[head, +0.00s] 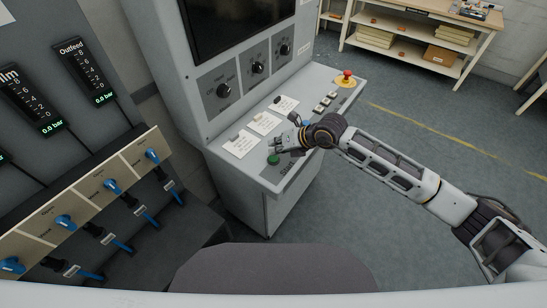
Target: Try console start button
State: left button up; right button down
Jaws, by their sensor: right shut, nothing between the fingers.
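The console (215,146) is a grey cabinet with a sloped desk. A green button (273,159), likely the start button, sits near the desk's front left corner, with partly hidden lettering beside it. My right gripper (276,146) is shut and empty, just above and beside the green button. I cannot tell whether its fingertips touch it. My right arm reaches in from the lower right. My left gripper is not in view.
A red emergency-stop button (346,76) on a yellow base is at the desk's far end. Paper cards (264,123) lie on the desk. A panel with blue valves (112,187) stands at left. A shelf table (410,40) is behind. The floor at right is clear.

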jog(key=shift+f, duration=0.2)
jog(key=shift+f+b, duration=0.25)
jog(key=shift+b, duration=0.15)
jog(key=shift+f+b, duration=0.35)
jog(key=shift+f, duration=0.1)
dwell(1.3)
jog(key=shift+r, duration=0.1)
jog(key=shift+r+p, duration=0.45)
jog(key=shift+r, duration=0.35)
jog(key=shift+r, duration=0.1)
dwell(0.3)
jog(key=shift+r+p, duration=1.35)
jog(key=shift+r, duration=1.05)
